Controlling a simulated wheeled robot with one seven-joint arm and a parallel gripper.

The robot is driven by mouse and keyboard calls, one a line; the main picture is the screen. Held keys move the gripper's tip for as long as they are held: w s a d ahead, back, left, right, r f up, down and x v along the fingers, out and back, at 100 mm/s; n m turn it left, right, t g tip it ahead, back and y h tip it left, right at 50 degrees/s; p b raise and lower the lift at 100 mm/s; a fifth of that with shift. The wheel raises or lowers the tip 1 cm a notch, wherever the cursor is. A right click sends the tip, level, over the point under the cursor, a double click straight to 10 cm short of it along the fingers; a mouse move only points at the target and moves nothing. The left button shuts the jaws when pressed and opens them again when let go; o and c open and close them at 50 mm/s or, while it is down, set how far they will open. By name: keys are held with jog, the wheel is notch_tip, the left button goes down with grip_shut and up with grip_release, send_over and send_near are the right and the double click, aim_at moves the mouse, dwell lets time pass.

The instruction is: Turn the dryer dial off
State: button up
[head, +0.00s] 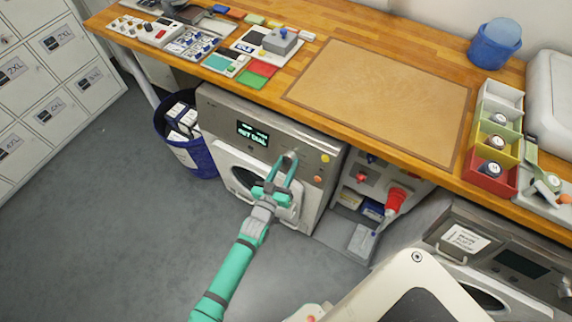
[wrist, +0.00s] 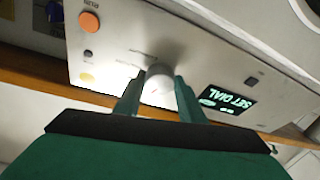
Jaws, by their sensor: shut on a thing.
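The dryer (head: 222,115) stands under the wooden bench, with a round door and a lit display (head: 253,133). My gripper (head: 288,160) is in front of its control panel, right of the display. In the wrist view, which looks upside down, the pale round dial (wrist: 160,76) sits between the two fingers of my gripper (wrist: 158,92). The gripper is shut on the dial. The lit display (wrist: 228,104) there reads "SET DIAL". The fingers mostly hide the dial in the head view, and its pointer mark is unclear.
An orange button (wrist: 89,22) and a yellow button (wrist: 87,79) are on the same panel. A blue bin (head: 200,158) stands left of the dryer. An open shelf unit with a red plug-like part (head: 395,200) is to the right. The bench (head: 320,43) overhangs above.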

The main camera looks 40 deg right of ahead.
jog(key=n+y, duration=0.1)
jog(key=n, duration=0.2)
jog(key=shift+d+r+n+t, duration=0.1)
jog(key=shift+n+t, duration=0.3)
jog(key=shift+w+n, duration=0.1)
jog(key=shift+n, duration=0.3)
jog(key=shift+s, duration=0.25)
jog(key=o, duration=1)
jog(key=shift+o, duration=0.2)
